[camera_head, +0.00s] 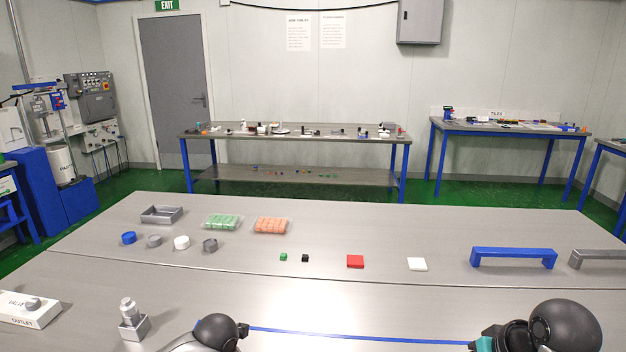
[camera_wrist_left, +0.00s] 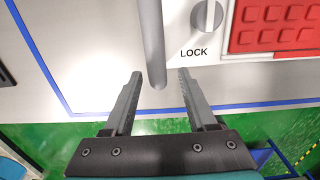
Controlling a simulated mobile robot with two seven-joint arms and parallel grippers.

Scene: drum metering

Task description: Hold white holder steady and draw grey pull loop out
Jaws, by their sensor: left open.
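In the left wrist view my left gripper (camera_wrist_left: 160,74) is open. A grey rounded bar (camera_wrist_left: 151,40), which looks like part of the grey pull loop, comes down from the top edge and ends between the fingertips, with a gap on both sides. To its right is a white piece (camera_wrist_left: 219,51) marked LOCK with a grey slotted knob (camera_wrist_left: 206,15) and a red studded block (camera_wrist_left: 275,25); it may be the white holder. Its far part is cut off. My right gripper is not seen. In the head view both my grippers are out of the picture.
In the head view the grey table (camera_head: 380,220) carries a blue handle bar (camera_head: 514,254), a white block (camera_head: 417,264), a red block (camera_head: 355,261), a grey tray (camera_head: 162,214) and a VALVE/OUTLET box (camera_head: 28,312) at left. Much of the front middle is bare.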

